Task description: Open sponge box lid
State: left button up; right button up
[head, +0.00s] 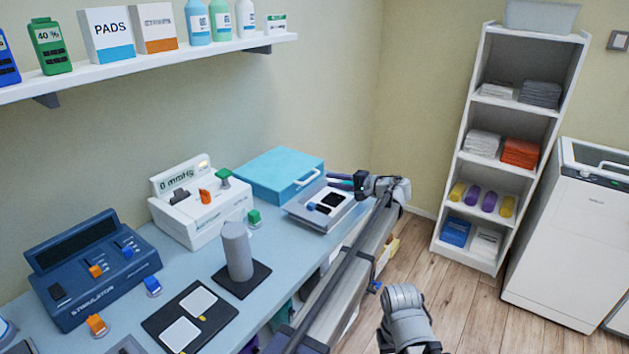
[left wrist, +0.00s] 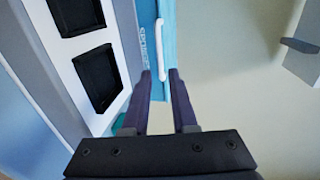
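The sponge box is a turquoise box (head: 279,174) at the far end of the blue table. Its lid looks shut, and a white bar handle (head: 308,178) is on its right side. In the left wrist view the white handle (left wrist: 161,50) and sideways lettering show on the box. My left gripper (head: 333,180) is just to the right of the handle in the head view. Its two dark fingers (left wrist: 160,92) are apart, with nothing between them, and point toward the handle with a small gap. My right gripper is not in view.
A grey tray device (head: 324,206) with dark pads lies close in front of the box. A white pressure unit (head: 203,212) stands left of it. A grey cylinder on a dark base (head: 238,252) and a blue stimulator (head: 92,266) are nearer. A wall shelf (head: 150,64) runs above.

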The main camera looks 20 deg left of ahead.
pick_arm(q)
jog(key=b+x, duration=0.1)
jog(key=x, duration=0.6)
jog(key=shift+a+f, duration=0.1)
jog(key=shift+a, duration=0.25)
grip_shut()
